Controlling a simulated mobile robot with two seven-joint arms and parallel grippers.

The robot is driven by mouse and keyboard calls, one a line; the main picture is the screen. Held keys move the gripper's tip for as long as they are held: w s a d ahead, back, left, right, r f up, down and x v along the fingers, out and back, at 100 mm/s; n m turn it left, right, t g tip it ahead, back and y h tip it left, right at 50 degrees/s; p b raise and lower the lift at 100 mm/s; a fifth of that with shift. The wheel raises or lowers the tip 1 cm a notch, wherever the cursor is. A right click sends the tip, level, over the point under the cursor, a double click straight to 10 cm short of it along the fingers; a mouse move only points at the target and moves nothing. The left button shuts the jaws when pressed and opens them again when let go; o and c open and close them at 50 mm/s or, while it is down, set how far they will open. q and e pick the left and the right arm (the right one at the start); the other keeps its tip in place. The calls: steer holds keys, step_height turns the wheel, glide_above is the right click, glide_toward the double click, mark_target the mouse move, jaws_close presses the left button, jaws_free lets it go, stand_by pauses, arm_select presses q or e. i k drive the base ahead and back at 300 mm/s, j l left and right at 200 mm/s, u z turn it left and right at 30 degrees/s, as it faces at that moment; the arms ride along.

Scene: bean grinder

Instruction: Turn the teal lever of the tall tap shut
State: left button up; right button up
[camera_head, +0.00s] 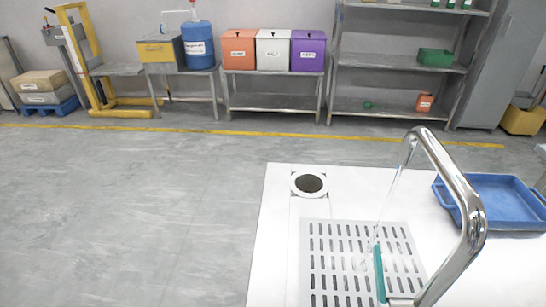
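The tall chrome tap (465,200) rises at the right and bends over the white counter (277,215). A thin clear stream of water (392,192) falls from its spout to the slotted grey drain plate (345,240). The teal lever (380,275) stands roughly upright at the lower part of the tap, near the bottom edge of the picture. The lower end of the tap is partly cut off by that edge. Neither of my grippers is in view.
A round dark hole with a white rim (310,184) is in the counter behind the drain plate. A blue tray (505,200) sits right of the tap. Shelves (400,67) and bins (273,50) stand far back. The floor at left is clear.

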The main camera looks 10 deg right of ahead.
mark_target(378, 268)
steer(key=i+l+u, duration=0.1)
steer(key=u, duration=2.35)
steer(key=l+u, duration=0.2)
steer(key=u, duration=0.25)
steer(key=k+l+u, duration=0.1)
steer(key=u, duration=0.35)
steer(key=k+l+u, duration=0.15)
steer(key=u, duration=0.3)
steer(key=k+l+u, duration=0.1)
steer(key=u, duration=0.35)
steer(key=k+l+u, duration=0.1)
steer(key=u, duration=0.35)
steer(key=k+j+u, duration=0.1)
steer(key=k+u, duration=0.15)
steer(key=k, duration=1.65)
